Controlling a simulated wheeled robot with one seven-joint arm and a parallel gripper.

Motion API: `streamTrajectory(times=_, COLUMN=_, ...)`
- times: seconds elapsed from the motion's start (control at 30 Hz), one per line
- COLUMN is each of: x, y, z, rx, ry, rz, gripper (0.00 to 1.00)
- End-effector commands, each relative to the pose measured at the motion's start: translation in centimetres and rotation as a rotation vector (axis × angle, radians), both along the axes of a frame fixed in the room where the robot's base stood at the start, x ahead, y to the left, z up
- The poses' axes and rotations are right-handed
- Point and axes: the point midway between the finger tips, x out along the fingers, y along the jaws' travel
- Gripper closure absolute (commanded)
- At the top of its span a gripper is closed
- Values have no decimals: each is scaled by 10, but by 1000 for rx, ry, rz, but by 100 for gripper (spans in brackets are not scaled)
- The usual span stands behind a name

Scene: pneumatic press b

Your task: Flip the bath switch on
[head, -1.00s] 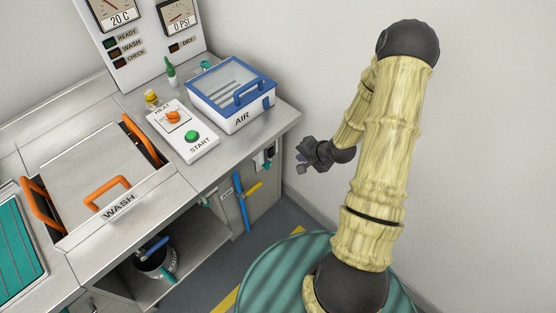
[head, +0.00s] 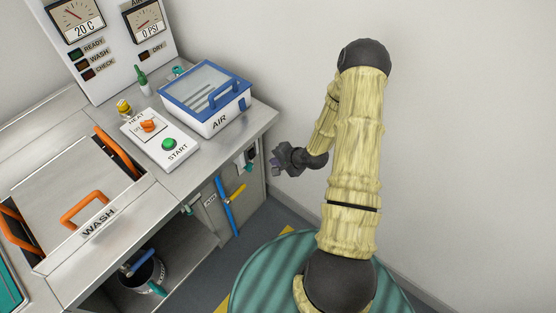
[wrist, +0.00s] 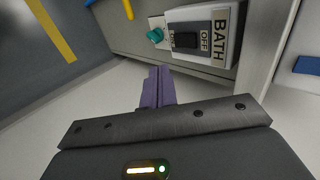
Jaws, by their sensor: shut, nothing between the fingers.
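The bath switch (wrist: 187,40) is a small black rocker on a white box (wrist: 220,42) labelled BATH, with OFF printed beside it, in the upper right of the wrist view. The fingertips are below and left of the rocker in the wrist view, with no contact visible. In the head view my gripper (head: 272,169) is just right of the switch box.
A teal knob (wrist: 155,35) sits beside the switch box. A blue pipe (head: 225,207) and a yellow handle (head: 236,193) are on the cabinet side nearby. The wall side to the right is free of objects.

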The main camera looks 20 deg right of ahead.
Motion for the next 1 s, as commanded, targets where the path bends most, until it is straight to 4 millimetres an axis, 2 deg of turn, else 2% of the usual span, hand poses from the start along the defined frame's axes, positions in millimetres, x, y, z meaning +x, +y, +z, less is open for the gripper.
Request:
streamTrajectory(times=0.33, x=37, y=23, z=-46, rx=-1, ry=1, rz=4, gripper=100)
streamTrajectory(times=0.5, x=60, y=36, z=-46, rx=-1, ry=-2, rz=3, gripper=100)
streamTrajectory(times=0.6, x=67, y=40, z=-48, rx=-1, ry=0, rz=2, gripper=100)
streamTrajectory(times=1.0, x=70, y=41, z=-48, rx=1, ry=-1, rz=1, gripper=100)
